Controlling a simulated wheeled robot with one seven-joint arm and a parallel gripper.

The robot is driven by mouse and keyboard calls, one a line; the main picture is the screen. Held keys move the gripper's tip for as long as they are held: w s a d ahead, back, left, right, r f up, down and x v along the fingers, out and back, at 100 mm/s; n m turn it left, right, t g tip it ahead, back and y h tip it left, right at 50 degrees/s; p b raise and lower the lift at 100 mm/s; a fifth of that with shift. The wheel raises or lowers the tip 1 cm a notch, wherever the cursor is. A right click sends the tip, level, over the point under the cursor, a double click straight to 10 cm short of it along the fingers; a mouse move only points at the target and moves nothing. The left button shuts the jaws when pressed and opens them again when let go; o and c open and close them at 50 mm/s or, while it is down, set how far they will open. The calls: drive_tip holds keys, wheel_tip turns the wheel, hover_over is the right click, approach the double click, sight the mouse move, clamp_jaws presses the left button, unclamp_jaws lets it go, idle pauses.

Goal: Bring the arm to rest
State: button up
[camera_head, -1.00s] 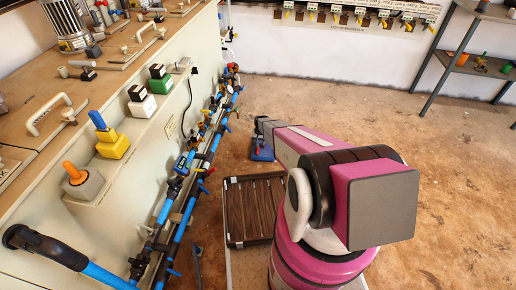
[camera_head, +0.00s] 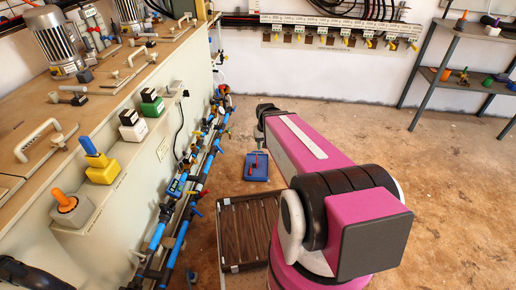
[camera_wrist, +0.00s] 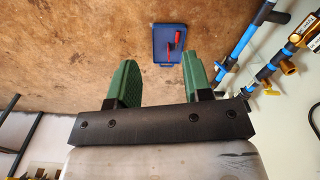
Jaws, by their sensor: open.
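My gripper (camera_wrist: 158,84) shows in the wrist view with its two green fingers wide apart and nothing between them. In the head view my pink arm reaches forward over the floor and hides the gripper's fingers. A blue tray (camera_head: 257,170) with a red-handled tool (camera_head: 256,161) on it lies on the floor beyond the arm. The tray also shows in the wrist view (camera_wrist: 160,56), past the fingertips and apart from them, with the red tool (camera_wrist: 171,45) on it.
A cream bench (camera_head: 140,175) with switches and blue pipes (camera_head: 205,165) runs along the left. A brown slatted tray (camera_head: 245,232) lies beside my base. Dark shelves (camera_head: 455,75) stand at the back right. The brown floor (camera_head: 450,200) on the right is clear.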

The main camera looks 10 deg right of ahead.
drive_tip(key=s+r, duration=0.1)
drive_tip(key=s, duration=0.1)
drive_tip(key=s+r, duration=0.2)
drive_tip(key=shift+s+d+r, duration=0.15)
drive_tip(key=shift+s+r, duration=0.05)
drive_tip(key=shift+r, duration=0.1)
idle(0.9)
